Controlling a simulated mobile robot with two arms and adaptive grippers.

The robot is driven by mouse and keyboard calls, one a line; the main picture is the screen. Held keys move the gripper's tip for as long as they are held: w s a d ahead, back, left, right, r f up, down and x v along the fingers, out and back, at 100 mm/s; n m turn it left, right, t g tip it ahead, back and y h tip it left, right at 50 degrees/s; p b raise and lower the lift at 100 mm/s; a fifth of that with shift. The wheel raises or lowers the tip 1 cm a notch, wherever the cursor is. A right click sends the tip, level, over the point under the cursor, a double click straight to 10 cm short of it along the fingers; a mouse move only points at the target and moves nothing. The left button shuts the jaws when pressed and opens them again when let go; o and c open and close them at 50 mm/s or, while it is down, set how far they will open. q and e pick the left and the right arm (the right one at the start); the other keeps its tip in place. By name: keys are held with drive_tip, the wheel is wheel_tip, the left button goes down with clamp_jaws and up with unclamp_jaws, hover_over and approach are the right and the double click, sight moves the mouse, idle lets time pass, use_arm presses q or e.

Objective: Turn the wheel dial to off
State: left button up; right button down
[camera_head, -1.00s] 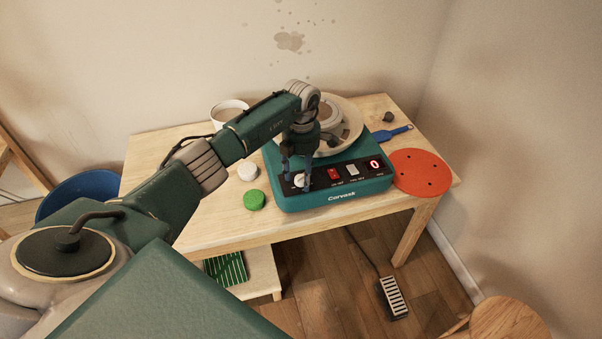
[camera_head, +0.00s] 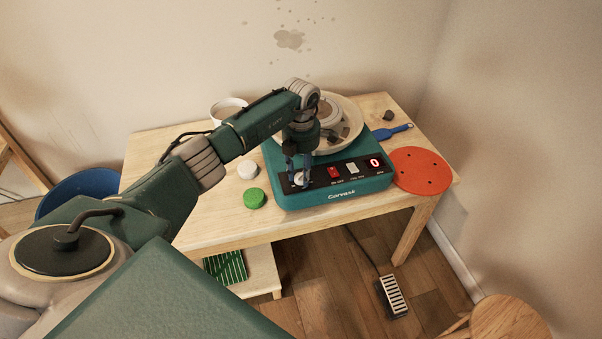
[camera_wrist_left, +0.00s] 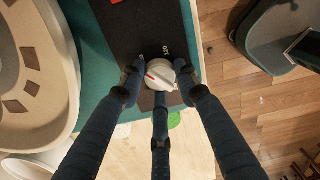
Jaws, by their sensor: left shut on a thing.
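The pottery wheel (camera_head: 280,193) is a teal box with a round basin, standing on the wooden table. Its white dial (camera_head: 299,179) is at the left end of the black front panel. My left gripper (camera_head: 299,177) points down at the panel, its fingers shut on the dial. In the left wrist view the dial (camera_wrist_left: 160,75) sits between the dark fingertips, with a red mark on its face; panel lettering beside it is partly hidden. A red switch (camera_head: 334,172), a white switch (camera_head: 352,168) and a red display reading 0 (camera_head: 375,163) are to its right. My right gripper is not in view.
A green round piece (camera_head: 254,198) and a white one (camera_head: 247,170) lie left of the wheel. An orange disc (camera_head: 421,170) and a blue tool (camera_head: 391,132) lie to its right. A white bowl (camera_head: 228,108) stands behind my arm. A pedal (camera_head: 392,296) is on the floor.

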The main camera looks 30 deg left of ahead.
sight(301, 174)
use_arm(q)
drive_tip(key=n, duration=0.5)
drive_tip(key=shift+a, duration=0.1)
drive_tip(key=n, duration=0.5)
drive_tip(key=shift+n, duration=0.4)
drive_tip(key=o, duration=1.2)
wheel_tip(301, 174, up, 12)
